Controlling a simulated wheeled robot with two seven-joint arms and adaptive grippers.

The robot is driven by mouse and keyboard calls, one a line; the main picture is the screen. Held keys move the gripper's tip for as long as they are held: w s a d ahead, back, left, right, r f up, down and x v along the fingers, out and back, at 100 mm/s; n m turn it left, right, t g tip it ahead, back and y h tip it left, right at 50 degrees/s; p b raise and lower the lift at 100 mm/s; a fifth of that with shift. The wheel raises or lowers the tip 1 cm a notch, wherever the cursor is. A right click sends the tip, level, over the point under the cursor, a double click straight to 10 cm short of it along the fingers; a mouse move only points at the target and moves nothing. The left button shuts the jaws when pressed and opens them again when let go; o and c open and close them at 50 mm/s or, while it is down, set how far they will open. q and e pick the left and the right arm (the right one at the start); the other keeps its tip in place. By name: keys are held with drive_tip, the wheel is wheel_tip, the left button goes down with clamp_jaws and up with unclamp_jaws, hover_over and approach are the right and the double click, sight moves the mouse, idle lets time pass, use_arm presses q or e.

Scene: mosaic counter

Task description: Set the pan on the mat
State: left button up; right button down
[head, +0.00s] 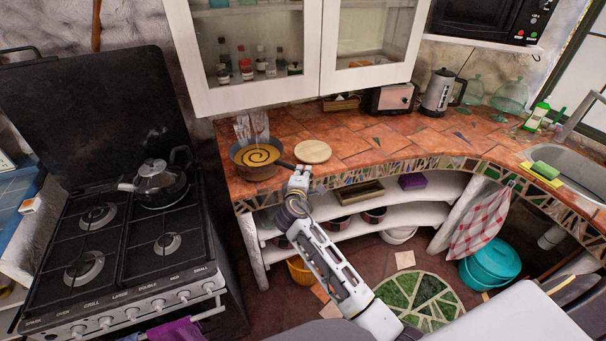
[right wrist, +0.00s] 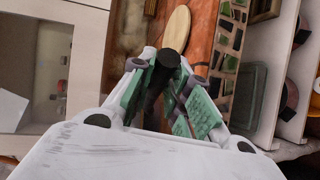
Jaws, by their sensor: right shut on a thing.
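The pan (head: 253,169) is dark, with a yellow-orange spiral inside. It is at the left end of the counter in the head view; I cannot tell whether it touches the counter. Its dark handle points right towards my right gripper (head: 299,175), which is shut on it. In the right wrist view the handle's dark end (right wrist: 167,59) shows between the fingers of my right gripper (right wrist: 172,92). The mat (head: 313,151), a round pale wooden disc, lies flat and empty on the counter just right of the pan. It also shows in the right wrist view (right wrist: 177,28). My left gripper is out of view.
Clear utensils (head: 251,128) stand directly behind the pan. The stove (head: 125,235) with a kettle (head: 158,184) is to the left. A wall cabinet (head: 255,90) hangs above the counter. A toaster (head: 390,98) stands farther back; the tiled counter (head: 370,140) right of the mat is clear.

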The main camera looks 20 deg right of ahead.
wheel_tip(320, 180, down, 3)
drive_tip(key=shift+w+f, duration=0.1)
idle(0.4)
drive_tip(key=c, duration=1.7)
unclamp_jaws()
drive_tip(key=shift+f, duration=0.25)
drive_tip(key=o, duration=0.4)
drive_tip(key=shift+c, duration=0.2)
drive_tip(key=shift+s+a, duration=0.1)
drive_tip(key=shift+s, duration=0.15)
drive_tip(key=b+v, duration=0.1)
drive_tip(key=v, duration=1)
drive_tip(key=shift+s+a, duration=0.15)
drive_tip(key=shift+s, duration=0.2)
